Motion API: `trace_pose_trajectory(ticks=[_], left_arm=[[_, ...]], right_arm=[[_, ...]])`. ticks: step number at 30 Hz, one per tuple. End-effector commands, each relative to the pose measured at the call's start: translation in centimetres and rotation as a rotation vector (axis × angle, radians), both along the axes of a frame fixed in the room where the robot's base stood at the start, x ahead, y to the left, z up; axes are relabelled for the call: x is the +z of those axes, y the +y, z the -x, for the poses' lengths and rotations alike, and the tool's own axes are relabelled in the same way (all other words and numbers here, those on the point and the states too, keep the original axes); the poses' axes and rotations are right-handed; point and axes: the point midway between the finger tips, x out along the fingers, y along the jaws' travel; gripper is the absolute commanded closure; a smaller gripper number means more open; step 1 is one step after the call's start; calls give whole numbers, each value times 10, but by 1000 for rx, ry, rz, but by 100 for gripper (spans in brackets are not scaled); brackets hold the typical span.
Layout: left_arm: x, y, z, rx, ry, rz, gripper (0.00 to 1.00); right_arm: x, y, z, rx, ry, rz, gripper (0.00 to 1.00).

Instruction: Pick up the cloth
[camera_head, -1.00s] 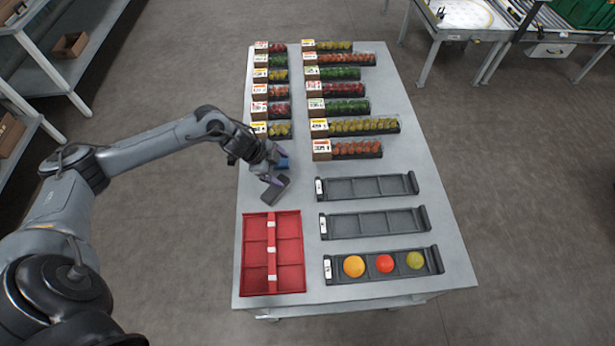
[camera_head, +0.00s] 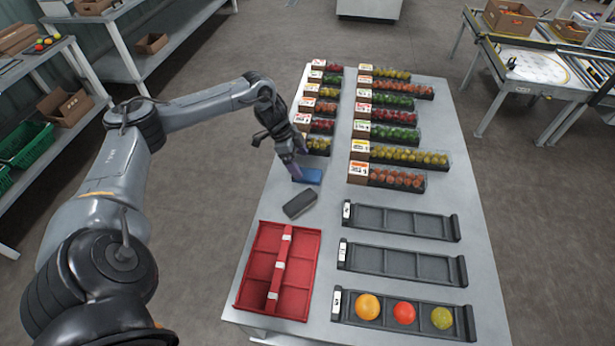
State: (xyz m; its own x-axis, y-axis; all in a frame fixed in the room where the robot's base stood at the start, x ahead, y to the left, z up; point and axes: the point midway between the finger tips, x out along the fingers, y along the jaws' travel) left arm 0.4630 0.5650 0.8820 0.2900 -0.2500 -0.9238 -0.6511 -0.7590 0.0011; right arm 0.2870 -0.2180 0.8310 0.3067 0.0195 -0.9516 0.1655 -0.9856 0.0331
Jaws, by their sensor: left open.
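A small blue folded piece, which looks like the cloth (camera_head: 310,176), lies flat on the grey table in the head view, left of the table's middle. My left gripper (camera_head: 296,173) comes in from the left and points down at the cloth's left end, with its fingers open. It partly covers that end, and I cannot tell whether the fingertips touch the cloth. A dark grey block (camera_head: 300,203) lies tilted on the table just in front of the cloth, apart from the gripper. My right gripper is not in view.
A red divided crate (camera_head: 311,270) stands at the table's front left. Dark trays (camera_head: 403,221) lie to the right, the nearest holding three round fruits (camera_head: 404,313). Labelled punnets of tomatoes (camera_head: 396,181) fill the far part, close behind the cloth.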

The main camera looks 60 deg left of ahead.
Motion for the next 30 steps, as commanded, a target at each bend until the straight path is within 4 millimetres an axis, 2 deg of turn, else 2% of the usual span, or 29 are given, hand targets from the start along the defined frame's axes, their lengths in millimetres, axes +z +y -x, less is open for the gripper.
trace_pose_trajectory(ticks=[5, 12, 15, 30], left_arm=[[-11, -4, -3, -1, -1, 0, 8], [-40, -14, -12, 1, -1, 1, 8], [-46, -15, -14, 1, -1, 0, 8], [-47, -16, -14, 0, -1, -1, 8]], right_arm=[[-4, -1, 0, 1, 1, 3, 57], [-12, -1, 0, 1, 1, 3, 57], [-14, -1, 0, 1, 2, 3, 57], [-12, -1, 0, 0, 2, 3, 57]])
